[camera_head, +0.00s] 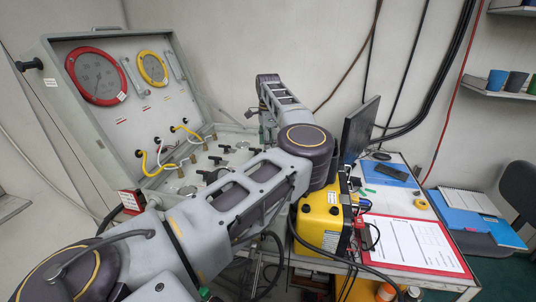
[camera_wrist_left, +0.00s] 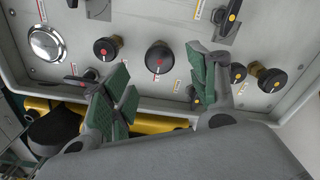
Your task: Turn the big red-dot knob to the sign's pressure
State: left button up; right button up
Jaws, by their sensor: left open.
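The big black knob with a red dot (camera_wrist_left: 159,58) stands on the grey panel in the left wrist view. My left gripper (camera_wrist_left: 160,88) is open, its green-padded fingers apart to either side below the knob, with a visible gap between them. They do not appear closed on the knob. In the head view my left arm crosses in front of the panel case (camera_head: 190,115) and hides part of it; the knob cannot be made out there. A small red sign (camera_head: 131,201) sits at the case's near corner, its text too small to read. My right gripper is not in view.
A smaller red-dot knob (camera_wrist_left: 107,48) is left of the big one, and orange-dot knobs (camera_wrist_left: 238,73) are at right. The case lid holds a red-rimmed gauge (camera_head: 97,77) and a yellow-rimmed gauge (camera_head: 152,68).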

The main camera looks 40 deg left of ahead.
pick_arm(q)
jog(key=shift+f, duration=2.5)
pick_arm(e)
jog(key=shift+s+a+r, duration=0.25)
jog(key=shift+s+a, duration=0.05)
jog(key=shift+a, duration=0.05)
pick_arm(q)
jog(key=c, duration=1)
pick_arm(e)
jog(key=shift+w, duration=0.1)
